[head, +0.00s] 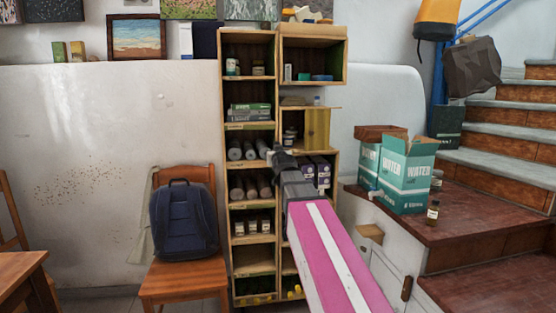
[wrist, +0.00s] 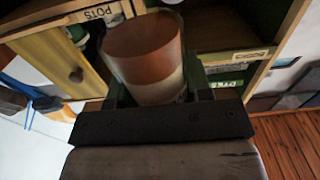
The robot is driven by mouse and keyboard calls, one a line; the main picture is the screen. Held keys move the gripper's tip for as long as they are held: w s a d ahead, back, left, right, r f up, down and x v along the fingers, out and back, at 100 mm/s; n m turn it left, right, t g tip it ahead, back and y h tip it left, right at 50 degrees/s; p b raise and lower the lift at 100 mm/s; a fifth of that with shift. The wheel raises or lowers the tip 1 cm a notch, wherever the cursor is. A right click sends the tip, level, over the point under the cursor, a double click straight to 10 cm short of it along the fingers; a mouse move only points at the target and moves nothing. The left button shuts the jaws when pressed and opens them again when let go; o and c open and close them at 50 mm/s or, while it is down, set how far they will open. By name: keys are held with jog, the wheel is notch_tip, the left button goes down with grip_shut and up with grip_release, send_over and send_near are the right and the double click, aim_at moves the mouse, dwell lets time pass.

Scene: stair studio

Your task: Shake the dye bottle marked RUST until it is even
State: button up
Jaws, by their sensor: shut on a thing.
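In the wrist view, a clear bottle (wrist: 143,50) stands between my gripper's fingers (wrist: 158,88). It shows a reddish-brown band above a paler, cream-pink band. No name can be read on it, so I cannot tell from a label that it is RUST. My gripper is shut on it, in front of the shelves. In the head view my gripper (head: 276,157) is at the tall shelf unit, and the held bottle is hidden behind my arm.
The wooden shelf unit (head: 249,183) holds jars and rolls close around my gripper. A yellow cabinet door (head: 317,130) stands beside it. Right are WATER boxes (head: 405,178) and a small dark bottle (head: 432,213) on a landing. A chair with a backpack (head: 183,218) stands left.

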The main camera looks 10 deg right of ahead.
notch_tip(320, 180, up, 13)
jog(key=shift+f, duration=0.15)
notch_tip(320, 180, down, 14)
jog(key=shift+f, duration=0.15)
notch_tip(320, 180, up, 14)
jog(key=shift+r, duration=0.2)
jog(key=shift+f, duration=7.2)
jog(key=shift+r, duration=0.1)
